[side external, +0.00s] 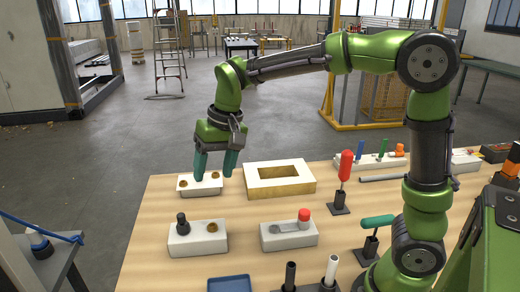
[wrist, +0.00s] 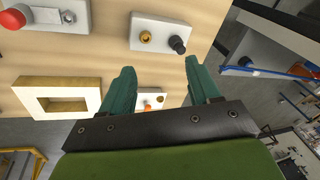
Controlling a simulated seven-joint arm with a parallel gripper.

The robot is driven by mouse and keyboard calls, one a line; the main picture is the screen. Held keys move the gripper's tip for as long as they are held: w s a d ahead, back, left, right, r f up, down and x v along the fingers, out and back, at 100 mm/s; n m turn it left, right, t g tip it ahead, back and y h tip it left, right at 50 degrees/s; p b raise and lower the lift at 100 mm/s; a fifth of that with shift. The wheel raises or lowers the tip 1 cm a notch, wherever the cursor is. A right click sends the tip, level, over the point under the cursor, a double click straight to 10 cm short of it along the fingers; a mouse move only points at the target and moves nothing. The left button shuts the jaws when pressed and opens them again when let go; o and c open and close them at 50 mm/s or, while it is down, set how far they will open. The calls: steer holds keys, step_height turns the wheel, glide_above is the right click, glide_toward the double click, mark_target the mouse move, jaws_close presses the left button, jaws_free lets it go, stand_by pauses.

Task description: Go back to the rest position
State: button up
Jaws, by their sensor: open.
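My gripper (side external: 214,164) is a dark block with two teal fingers, and it hangs from the green arm over the far left part of the table. In the wrist view the fingers (wrist: 160,85) stand apart with nothing between them. In the side view a white block with two brass-coloured holes (side external: 200,186) sits just below and behind the fingertips. The same block shows partly hidden behind my gripper in the wrist view (wrist: 150,101). I cannot tell from these views exactly how high the fingertips are above it.
A container frame (side external: 250,181) with a square opening lies right of my gripper. A white block with a black knob (side external: 198,240) and one with a red knob (side external: 289,236) stand nearer. A red-handled lever (side external: 344,170) stands upright, with a green-handled lever (side external: 376,222) nearby. A blue tray (side external: 229,284) lies in front.

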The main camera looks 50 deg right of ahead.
steer(key=s+d+t, duration=0.2)
steer(key=s, duration=0.6)
steer(key=s+d+t, duration=0.2)
steer(key=s+t, duration=0.1)
steer(key=s, duration=0.6)
steer(key=shift+r, duration=0.45)
